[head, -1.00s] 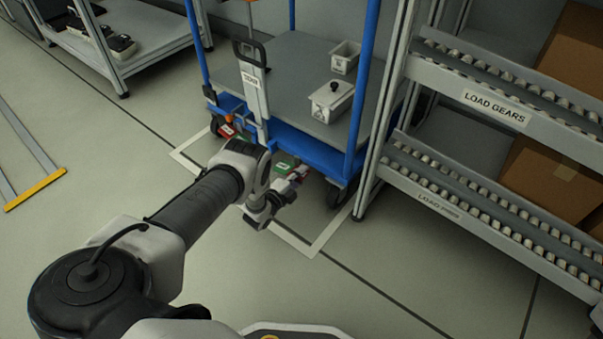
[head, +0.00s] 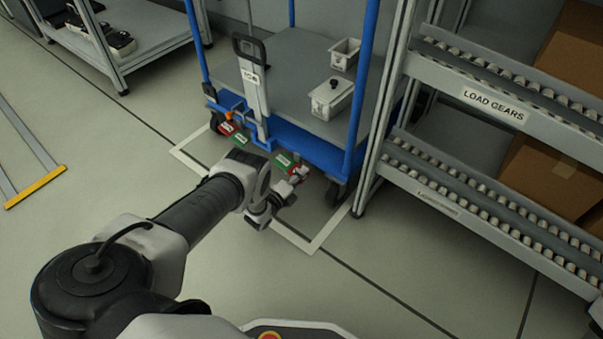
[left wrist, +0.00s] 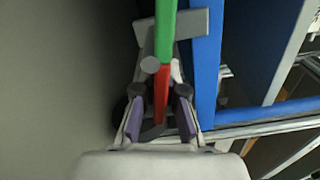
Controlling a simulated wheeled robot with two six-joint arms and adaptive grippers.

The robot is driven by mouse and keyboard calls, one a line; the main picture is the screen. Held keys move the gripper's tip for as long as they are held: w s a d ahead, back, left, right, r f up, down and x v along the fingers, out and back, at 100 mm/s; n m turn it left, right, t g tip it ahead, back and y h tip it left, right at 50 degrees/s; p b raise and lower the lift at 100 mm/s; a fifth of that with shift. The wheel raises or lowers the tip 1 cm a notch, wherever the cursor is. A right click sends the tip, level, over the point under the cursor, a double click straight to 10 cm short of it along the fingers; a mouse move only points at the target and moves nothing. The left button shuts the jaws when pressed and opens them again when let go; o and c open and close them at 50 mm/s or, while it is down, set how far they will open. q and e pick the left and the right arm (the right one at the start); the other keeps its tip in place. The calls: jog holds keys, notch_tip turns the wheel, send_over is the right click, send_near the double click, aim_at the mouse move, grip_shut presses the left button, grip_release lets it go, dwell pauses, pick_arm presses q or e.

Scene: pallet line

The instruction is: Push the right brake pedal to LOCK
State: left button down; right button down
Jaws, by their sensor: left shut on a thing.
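The cart's right brake pedal (head: 284,160) is low at its front edge, with a green part and a red part. In the left wrist view its green part (left wrist: 165,35) runs in from the top, and the red part (left wrist: 161,88) lies between my fingers. My left gripper (head: 294,184) is at the red end of this pedal. In the left wrist view the gripper (left wrist: 158,108) has its purple-padded fingers shut on the red part. The left brake pedal (head: 233,133), also red and green, sits beyond my wrist. My right gripper is not in view.
The blue cart (head: 310,144) stands inside a white floor outline (head: 300,242) and carries two grey bins (head: 331,98). A handle post (head: 254,88) rises at its front. A roller rack (head: 470,205) stands close on the right.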

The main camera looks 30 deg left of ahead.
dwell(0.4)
pick_arm(q)
jog(key=c, duration=1.2)
grip_release()
jog(key=shift+c, duration=0.2)
jog(key=s, duration=1.2)
jog(key=shift+a, duration=0.45)
jog(key=shift+w, duration=0.1)
